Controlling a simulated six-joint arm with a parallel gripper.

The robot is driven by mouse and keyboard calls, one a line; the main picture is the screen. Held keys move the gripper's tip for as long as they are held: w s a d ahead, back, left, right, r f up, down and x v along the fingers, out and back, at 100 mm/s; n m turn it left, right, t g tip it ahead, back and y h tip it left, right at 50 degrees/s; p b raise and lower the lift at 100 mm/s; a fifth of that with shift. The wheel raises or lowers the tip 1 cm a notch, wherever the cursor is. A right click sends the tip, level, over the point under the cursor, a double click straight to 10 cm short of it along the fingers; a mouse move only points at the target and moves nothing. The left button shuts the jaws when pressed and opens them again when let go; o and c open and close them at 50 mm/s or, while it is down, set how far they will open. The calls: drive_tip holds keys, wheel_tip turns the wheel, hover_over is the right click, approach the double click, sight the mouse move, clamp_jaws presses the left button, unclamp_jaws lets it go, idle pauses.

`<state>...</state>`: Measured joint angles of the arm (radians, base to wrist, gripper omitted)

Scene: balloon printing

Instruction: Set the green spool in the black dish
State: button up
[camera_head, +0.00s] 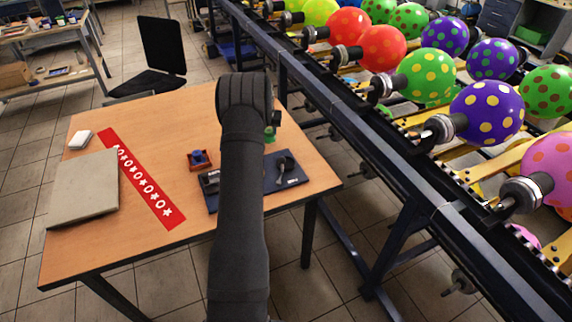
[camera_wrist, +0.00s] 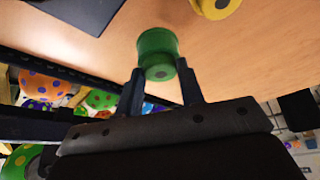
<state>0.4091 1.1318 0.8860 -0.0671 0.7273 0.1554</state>
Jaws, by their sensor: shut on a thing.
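The green spool (camera_wrist: 157,43) is between the two fingers of my gripper (camera_wrist: 160,72) in the wrist view. The fingers are closed on its sides, near its lower end in the picture. The wooden table top lies behind it. A small part of the green spool also shows in the head view (camera_head: 270,133), beside my dark wrist. My arm hides most of the gripper there. I cannot make out the black dish for certain in either view; my arm covers part of the table.
A yellow spool (camera_wrist: 216,6) stands near the green one. A dark mat (camera_head: 296,178) holds a tool. A small red box (camera_head: 200,160), a red star strip (camera_head: 145,180) and a grey book (camera_head: 82,188) lie left. A balloon conveyor (camera_head: 330,105) runs along the right.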

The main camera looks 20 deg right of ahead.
drive_tip(key=shift+r, duration=2.1)
drive_tip(key=s+d+r, duration=0.1)
drive_tip(key=s+r, duration=0.1)
drive_tip(key=s, duration=1.2)
drive_tip(key=shift+s+f, duration=0.15)
drive_tip(key=shift+f, duration=1.25)
drive_tip(key=shift+s+f, duration=0.1)
drive_tip(key=shift+f, duration=1.3)
drive_tip(key=shift+f, duration=1)
drive_tip(key=o, duration=0.9)
